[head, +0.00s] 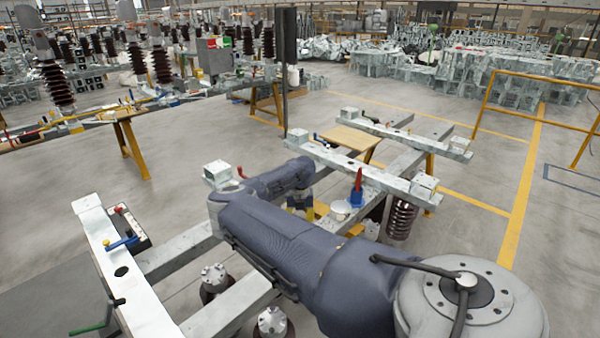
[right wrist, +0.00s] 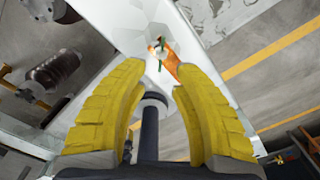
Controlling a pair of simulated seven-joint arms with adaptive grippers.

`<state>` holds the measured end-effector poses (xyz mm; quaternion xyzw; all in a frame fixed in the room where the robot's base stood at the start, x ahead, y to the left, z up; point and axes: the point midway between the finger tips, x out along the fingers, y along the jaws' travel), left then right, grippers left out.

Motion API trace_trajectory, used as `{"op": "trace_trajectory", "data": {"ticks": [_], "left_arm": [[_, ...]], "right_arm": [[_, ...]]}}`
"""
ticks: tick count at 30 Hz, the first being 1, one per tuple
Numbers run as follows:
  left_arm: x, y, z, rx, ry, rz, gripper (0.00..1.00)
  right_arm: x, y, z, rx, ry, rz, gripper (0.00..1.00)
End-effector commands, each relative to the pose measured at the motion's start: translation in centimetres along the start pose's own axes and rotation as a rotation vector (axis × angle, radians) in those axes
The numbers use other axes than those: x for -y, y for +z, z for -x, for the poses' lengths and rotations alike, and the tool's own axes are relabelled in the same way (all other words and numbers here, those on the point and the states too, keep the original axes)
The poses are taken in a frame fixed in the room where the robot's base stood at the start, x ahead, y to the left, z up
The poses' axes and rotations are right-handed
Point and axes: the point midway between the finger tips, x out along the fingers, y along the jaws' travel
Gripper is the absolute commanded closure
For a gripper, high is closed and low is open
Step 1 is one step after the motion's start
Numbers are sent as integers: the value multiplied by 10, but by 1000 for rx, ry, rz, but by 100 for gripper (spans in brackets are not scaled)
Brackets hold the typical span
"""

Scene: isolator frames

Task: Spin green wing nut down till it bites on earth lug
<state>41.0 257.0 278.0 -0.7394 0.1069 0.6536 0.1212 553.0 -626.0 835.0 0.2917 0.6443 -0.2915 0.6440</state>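In the right wrist view a small green wing nut (right wrist: 161,61) sits on a light metal beam, at an orange-copper strip that looks like the earth lug (right wrist: 171,66). The nut's height above the lug is too small to tell. My right gripper (right wrist: 160,74) has its two yellow fingers spread apart, with the nut and lug showing just beyond the tips. Nothing is between the tips. In the head view my arm hides most of the right gripper and I cannot make out the nut. My left gripper is in neither view.
Pale steel beams (head: 345,165) of the isolator frame cross the area. A blue part with a red handle (head: 358,180) stands on the frame. Ribbed insulators (head: 401,219) hang below. A green-handled lever (head: 95,327) is at the lower left. Open floor lies to the right.

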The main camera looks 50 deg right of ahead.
Motion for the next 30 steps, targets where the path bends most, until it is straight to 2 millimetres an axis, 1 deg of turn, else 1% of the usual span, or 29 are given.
{"op": "trace_trajectory", "data": {"ticks": [1, 3, 9, 15, 23, 24, 30], "left_arm": [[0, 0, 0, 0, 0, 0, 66], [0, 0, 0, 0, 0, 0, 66], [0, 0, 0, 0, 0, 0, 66], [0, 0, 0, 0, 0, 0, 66], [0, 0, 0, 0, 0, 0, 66], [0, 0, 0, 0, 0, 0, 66], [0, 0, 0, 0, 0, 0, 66]], "right_arm": [[1, 0, -8, -2, -1, 1, 73], [1, 0, -17, -1, 0, -1, 73], [1, 0, -33, 0, -1, -1, 73], [0, 0, -39, 0, 0, -1, 73], [0, 0, -40, 0, 0, -1, 73], [0, 0, -40, 0, 0, -1, 71], [0, 0, -40, 0, 0, -1, 94]]}}
